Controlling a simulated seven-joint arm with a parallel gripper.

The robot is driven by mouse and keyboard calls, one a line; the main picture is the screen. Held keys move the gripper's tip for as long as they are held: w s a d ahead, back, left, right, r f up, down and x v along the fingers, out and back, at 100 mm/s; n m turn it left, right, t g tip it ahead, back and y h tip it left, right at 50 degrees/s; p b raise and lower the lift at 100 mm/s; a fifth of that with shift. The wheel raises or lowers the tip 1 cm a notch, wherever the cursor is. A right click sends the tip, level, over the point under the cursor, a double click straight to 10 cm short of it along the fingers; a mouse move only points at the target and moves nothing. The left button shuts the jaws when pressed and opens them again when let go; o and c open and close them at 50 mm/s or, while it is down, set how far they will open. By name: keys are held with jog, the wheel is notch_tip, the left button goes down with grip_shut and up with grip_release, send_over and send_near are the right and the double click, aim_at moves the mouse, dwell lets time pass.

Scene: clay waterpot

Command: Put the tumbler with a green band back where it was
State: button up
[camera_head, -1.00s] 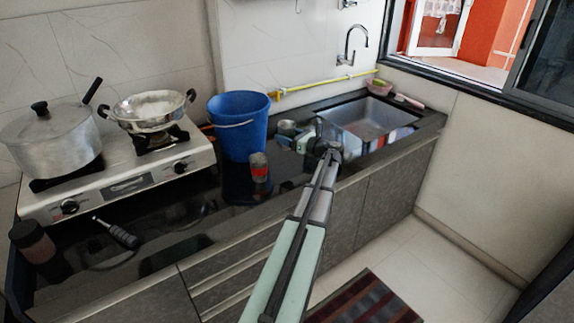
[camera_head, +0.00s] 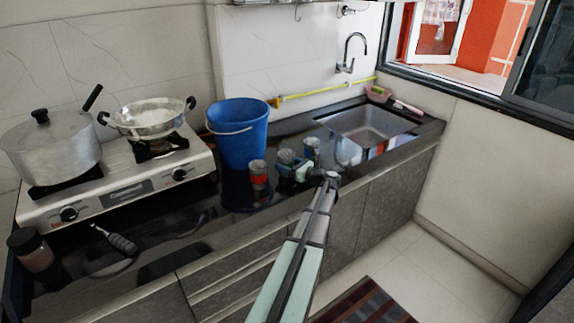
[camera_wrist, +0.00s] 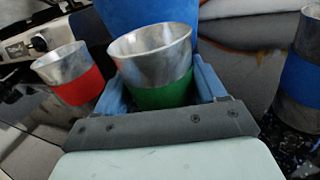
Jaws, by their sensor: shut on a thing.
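The metal tumbler with a green band (camera_head: 286,157) is near the counter's front middle, between two other tumblers. In the wrist view this tumbler (camera_wrist: 153,68) stands between my gripper's two blue fingers, its open mouth facing up and its green band low between them. My gripper (camera_head: 297,168) is shut on it. I cannot tell whether its base touches the counter, since my gripper hides it. A tumbler with a red band (camera_head: 258,175) stands to its left, apart from it. A tumbler with a blue band (camera_head: 311,149) stands to its right.
A blue bucket (camera_head: 238,135) stands close behind the tumblers. The sink (camera_head: 365,135) is to the right. The stove (camera_head: 130,185) with a lidded pot (camera_head: 50,145) and a pan (camera_head: 148,117) is to the left.

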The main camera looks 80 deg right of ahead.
jog(key=shift+f, duration=0.15)
jog(key=o, duration=1.1)
jog(key=shift+c, duration=0.2)
jog(key=shift+s+a, duration=0.1)
jog(key=shift+s, duration=0.1)
jog(key=v, duration=1.1)
jog(key=shift+s+a, duration=0.15)
jog(key=shift+s, duration=0.1)
jog(key=shift+a, duration=0.1)
